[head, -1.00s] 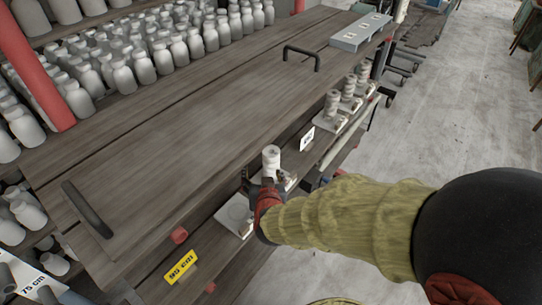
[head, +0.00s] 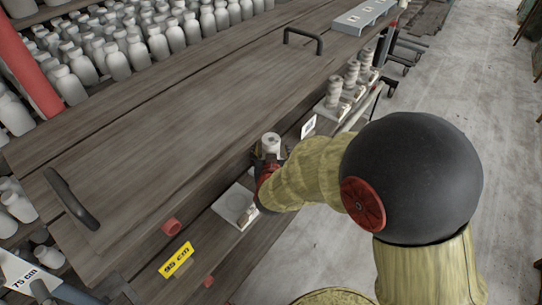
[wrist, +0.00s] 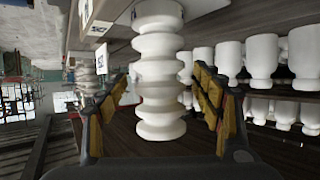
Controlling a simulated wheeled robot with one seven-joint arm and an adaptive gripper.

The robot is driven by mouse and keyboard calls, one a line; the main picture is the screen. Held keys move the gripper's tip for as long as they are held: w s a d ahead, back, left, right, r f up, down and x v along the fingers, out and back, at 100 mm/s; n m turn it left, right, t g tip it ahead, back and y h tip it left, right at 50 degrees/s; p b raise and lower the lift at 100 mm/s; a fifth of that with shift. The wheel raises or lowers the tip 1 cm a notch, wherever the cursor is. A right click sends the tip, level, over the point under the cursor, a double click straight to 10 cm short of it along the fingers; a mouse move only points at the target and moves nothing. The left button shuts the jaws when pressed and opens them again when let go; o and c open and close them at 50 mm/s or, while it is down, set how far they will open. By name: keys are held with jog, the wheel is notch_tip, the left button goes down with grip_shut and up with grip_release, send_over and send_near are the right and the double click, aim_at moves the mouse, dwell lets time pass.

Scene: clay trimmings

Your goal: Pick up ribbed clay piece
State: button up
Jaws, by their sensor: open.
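The ribbed clay piece (wrist: 160,72) is white, with several stacked rounded ridges. In the wrist view it stands in the middle, between the fingers of my gripper (wrist: 160,112). The fingers are open on either side of it, with a gap visible on the left; contact on the right cannot be told. In the head view the top of the ribbed clay piece (head: 270,141) shows just above my gripper (head: 267,160), at the shelf's front edge. Its lower part is hidden there by the gripper.
A wooden worktop (head: 170,135) with black handles lies left of the gripper. Similar ribbed pieces (head: 350,80) stand on small plates farther along the edge. A pale square plate (head: 236,206) lies nearer. Many white bottles (head: 115,62) fill the back shelf.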

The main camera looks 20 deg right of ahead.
jog(key=c, duration=0.3)
jog(key=shift+r, duration=0.1)
grip_shut()
dwell(0.6)
